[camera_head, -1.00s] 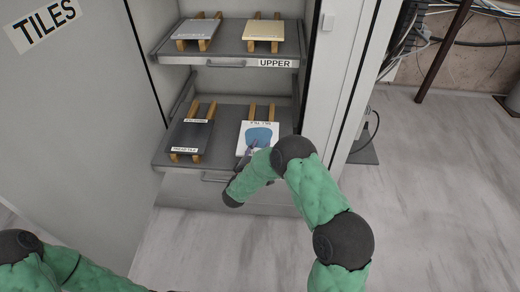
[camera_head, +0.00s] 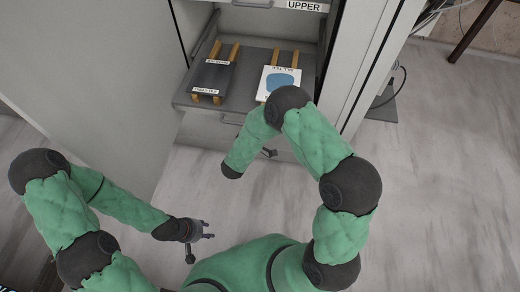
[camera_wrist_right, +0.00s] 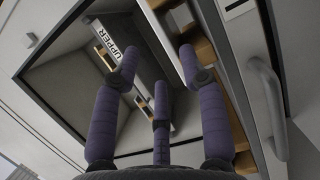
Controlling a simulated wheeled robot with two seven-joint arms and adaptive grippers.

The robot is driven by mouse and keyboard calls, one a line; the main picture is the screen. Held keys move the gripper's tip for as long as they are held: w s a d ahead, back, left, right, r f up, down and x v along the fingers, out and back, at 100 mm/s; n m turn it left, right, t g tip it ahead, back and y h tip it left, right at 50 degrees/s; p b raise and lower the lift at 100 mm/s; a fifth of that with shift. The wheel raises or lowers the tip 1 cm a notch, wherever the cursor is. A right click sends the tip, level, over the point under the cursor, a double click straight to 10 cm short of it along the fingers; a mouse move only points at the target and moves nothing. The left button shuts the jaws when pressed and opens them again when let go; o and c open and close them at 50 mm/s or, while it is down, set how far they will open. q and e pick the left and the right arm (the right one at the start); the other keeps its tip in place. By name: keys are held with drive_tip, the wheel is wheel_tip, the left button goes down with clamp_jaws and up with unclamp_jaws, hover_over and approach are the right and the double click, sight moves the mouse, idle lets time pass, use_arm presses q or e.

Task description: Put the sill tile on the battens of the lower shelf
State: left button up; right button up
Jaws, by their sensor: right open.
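The sill tile (camera_head: 268,92), white with a blue patch and a label on its far end, lies on the right-hand pair of battens (camera_head: 295,59) of the lower shelf (camera_head: 250,58). In the right wrist view its pale edge (camera_wrist_right: 166,38) lies along the battens (camera_wrist_right: 204,48). My right gripper (camera_wrist_right: 158,92) is open and empty in front of the shelf. In the head view my right forearm hides most of it. My left gripper (camera_head: 203,236) is open and empty above the floor, far from the shelf.
A dark tile (camera_head: 212,78) with labels lies on the left-hand battens of the lower shelf. The upper shelf (camera_head: 270,4) is above, its label also in the wrist view (camera_wrist_right: 106,40). A drawer handle (camera_wrist_right: 268,105) is close by my right gripper. The floor in front is clear.

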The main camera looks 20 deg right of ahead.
drive_tip(key=s+d+f+g+y, duration=0.35)
drive_tip(key=s+f+g, duration=0.85)
drive_tip(key=s+f, duration=0.5)
drive_tip(key=s+a+f+m+g+y, duration=0.2)
drive_tip(key=s+a+g+y, duration=0.1)
drive_tip(key=s+a+y, duration=0.3)
drive_tip(key=s+a+f+m+g+y, duration=0.1)
drive_tip(key=s+a+f+g+y, duration=0.1)
drive_tip(key=s+a+y, duration=0.4)
drive_tip(key=s+a+m+y, duration=0.1)
drive_tip(key=s+a+m, duration=0.15)
drive_tip(key=a, duration=0.35)
drive_tip(key=w+f+m+t+y, duration=0.1)
drive_tip(key=w+m+t, duration=0.4)
drive_tip(key=w, duration=0.1)
drive_tip(key=shift+w+t, duration=0.15)
drive_tip(key=shift+t, duration=0.15)
